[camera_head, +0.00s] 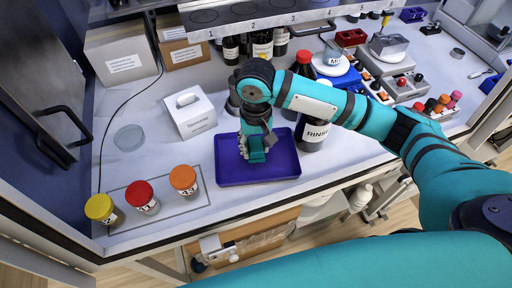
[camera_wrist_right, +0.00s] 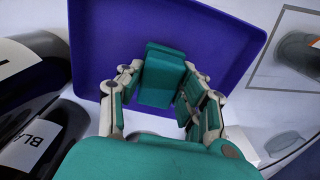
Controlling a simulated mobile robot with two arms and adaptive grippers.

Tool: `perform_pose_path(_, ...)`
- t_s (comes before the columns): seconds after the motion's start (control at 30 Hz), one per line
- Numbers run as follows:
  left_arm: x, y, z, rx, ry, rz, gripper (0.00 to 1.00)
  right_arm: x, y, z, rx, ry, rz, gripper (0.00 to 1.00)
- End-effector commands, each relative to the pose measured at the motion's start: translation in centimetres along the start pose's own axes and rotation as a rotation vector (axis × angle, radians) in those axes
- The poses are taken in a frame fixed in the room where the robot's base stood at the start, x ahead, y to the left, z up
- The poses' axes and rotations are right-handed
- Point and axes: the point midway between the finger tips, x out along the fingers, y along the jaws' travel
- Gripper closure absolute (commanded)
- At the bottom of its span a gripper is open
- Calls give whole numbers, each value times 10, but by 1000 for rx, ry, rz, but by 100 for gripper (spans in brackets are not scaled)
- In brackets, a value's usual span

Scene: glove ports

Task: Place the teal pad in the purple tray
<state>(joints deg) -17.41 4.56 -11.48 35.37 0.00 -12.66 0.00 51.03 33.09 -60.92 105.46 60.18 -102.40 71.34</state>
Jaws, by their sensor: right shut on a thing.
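The purple tray (camera_head: 228,173) lies flat on the white worktop, and it fills much of the right wrist view (camera_wrist_right: 215,35). My right gripper (camera_head: 256,151) points down over the tray's middle. In the right wrist view my right gripper (camera_wrist_right: 160,85) is shut on the teal pad (camera_wrist_right: 164,78), with a finger on each side of it. The pad is within the tray's outline; I cannot tell whether it touches the tray floor. In the head view the pad is hard to tell from the teal gripper. My left gripper is not in view.
Three lidded jars, yellow (camera_head: 101,208), red (camera_head: 141,196) and orange (camera_head: 184,179), stand left of the tray. A white box (camera_head: 190,115) stands behind left. A dark bottle labelled RINSE (camera_head: 314,133) stands close to the tray's right. The worktop's front edge is just below the tray.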

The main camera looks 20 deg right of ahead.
Motion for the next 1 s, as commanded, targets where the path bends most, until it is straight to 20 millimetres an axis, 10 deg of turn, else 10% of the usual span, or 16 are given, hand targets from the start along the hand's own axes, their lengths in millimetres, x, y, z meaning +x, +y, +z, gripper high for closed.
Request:
perform_pose_path(0.53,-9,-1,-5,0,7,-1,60,26,1,1,2,0,1,90)
perform_pose_path(0.57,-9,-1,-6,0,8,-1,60,26,1,0,2,0,1,61)
perform_pose_path(0.7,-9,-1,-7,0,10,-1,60,26,0,0,1,1,1,43)
perform_pose_path(1.0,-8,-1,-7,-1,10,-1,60,25,0,0,1,1,0,41)
